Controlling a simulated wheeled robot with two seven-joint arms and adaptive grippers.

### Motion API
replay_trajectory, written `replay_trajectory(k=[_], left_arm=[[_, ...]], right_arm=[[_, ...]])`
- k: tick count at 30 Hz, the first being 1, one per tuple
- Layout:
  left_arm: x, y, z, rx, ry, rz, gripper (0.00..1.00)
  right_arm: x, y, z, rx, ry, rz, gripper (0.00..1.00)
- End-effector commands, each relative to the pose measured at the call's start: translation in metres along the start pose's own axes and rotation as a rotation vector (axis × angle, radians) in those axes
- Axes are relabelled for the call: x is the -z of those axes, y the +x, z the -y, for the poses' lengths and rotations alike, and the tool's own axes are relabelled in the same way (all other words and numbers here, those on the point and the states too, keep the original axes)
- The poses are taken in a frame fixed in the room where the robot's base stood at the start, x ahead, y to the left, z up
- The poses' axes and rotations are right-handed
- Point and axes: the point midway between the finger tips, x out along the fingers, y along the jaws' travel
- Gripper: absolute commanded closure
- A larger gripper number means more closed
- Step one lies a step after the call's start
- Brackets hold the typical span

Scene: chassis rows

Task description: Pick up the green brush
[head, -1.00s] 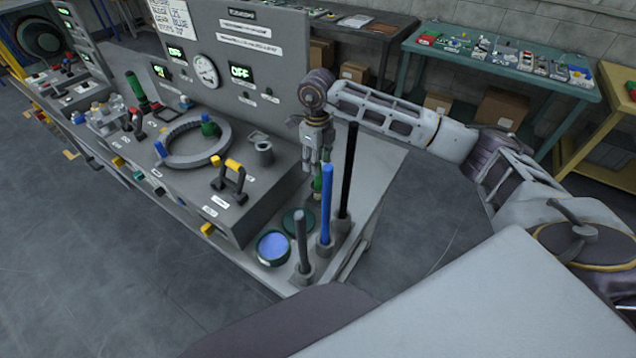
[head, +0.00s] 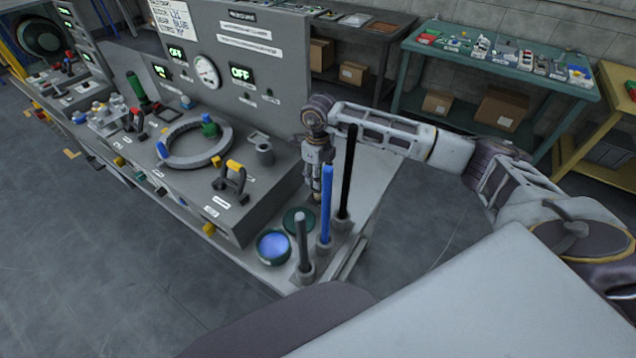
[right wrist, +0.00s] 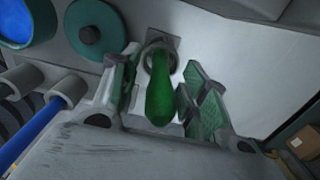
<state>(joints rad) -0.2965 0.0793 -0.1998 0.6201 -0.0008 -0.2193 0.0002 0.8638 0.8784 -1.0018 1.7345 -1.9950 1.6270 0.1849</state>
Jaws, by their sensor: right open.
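The green brush shows in the right wrist view as a green handle (right wrist: 160,88) standing in a round grey holder (right wrist: 160,48). My right gripper (right wrist: 155,95) is open, with its green-padded fingers on either side of the handle. I cannot tell whether a finger touches it. In the head view my right gripper (head: 316,190) points down at the bench's right end, behind the blue rod, and the green brush is hidden there. My left gripper is not in view.
A control box (head: 215,175) stands left.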

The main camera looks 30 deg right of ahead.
Motion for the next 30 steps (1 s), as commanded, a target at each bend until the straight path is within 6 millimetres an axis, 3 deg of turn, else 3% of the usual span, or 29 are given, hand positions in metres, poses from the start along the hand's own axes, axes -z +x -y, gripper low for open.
replay_trajectory(k=[7,17,30], left_arm=[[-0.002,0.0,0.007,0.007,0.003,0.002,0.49],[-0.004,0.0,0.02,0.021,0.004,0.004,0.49],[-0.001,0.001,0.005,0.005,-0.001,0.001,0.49]], right_arm=[[0.0,0.0,0.0,0.0,0.0,0.0,0.57],[0.0,0.0,0.0,0.0,0.0,0.0,0.99],[0.0,-0.005,0.0,0.001,0.0,0.001,1.0]])
